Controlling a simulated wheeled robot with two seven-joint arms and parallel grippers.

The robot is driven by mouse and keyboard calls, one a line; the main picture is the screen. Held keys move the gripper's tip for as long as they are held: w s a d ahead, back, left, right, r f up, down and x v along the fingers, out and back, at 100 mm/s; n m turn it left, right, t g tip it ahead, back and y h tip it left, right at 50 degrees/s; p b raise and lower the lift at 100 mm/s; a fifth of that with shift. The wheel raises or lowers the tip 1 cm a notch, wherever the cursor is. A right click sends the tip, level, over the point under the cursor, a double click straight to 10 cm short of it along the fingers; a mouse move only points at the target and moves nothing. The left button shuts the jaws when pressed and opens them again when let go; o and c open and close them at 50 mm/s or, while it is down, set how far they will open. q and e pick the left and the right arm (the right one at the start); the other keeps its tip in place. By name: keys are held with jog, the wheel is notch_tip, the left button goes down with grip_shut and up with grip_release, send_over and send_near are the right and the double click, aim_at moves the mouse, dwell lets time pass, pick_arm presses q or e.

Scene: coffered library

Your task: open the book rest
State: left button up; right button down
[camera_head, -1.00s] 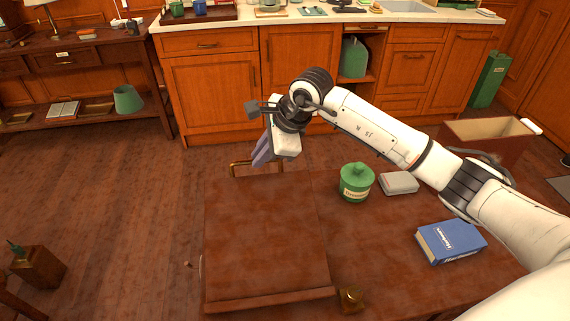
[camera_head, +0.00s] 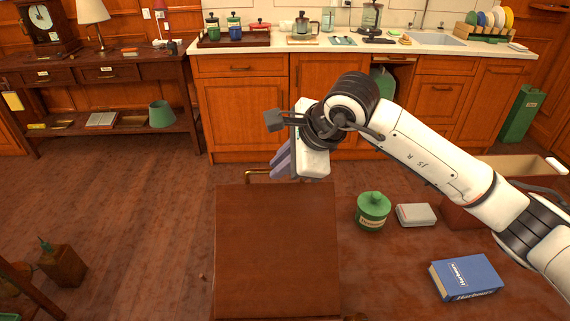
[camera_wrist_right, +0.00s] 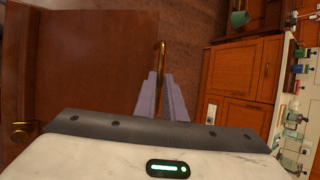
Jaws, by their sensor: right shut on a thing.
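The book rest (camera_head: 277,250) is a brown wooden panel on the table, its far edge seeming slightly raised; the exact tilt is hard to judge. A brass bar handle (camera_head: 258,174) stands at its far edge. In the right wrist view the panel (camera_wrist_right: 85,60) fills the left side and the brass bar (camera_wrist_right: 160,55) runs between the fingers. My right gripper (camera_head: 283,163) is shut on the brass handle, its purple-grey fingers at the far edge. It also shows in the right wrist view (camera_wrist_right: 161,90). My left gripper is not in view.
Right of the book rest are a green lidded jar (camera_head: 373,212), a small grey-white box (camera_head: 416,214) and a blue book (camera_head: 466,277). A brown open box (camera_head: 470,213) stands farther right. A counter with cabinets (camera_head: 245,115) is behind; open floor lies left.

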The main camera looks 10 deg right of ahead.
jog(key=shift+s+a+f, duration=0.15)
jog(key=shift+s+f, duration=0.45)
jog(key=shift+f, duration=0.2)
jog(key=c, duration=1.8)
grip_release()
jog(key=shift+r, duration=0.2)
jog(key=v, duration=0.5)
jog(key=b+v, duration=0.1)
jog(key=v, duration=0.4)
jog(key=shift+w+r, duration=0.15)
jog(key=shift+r, duration=0.1)
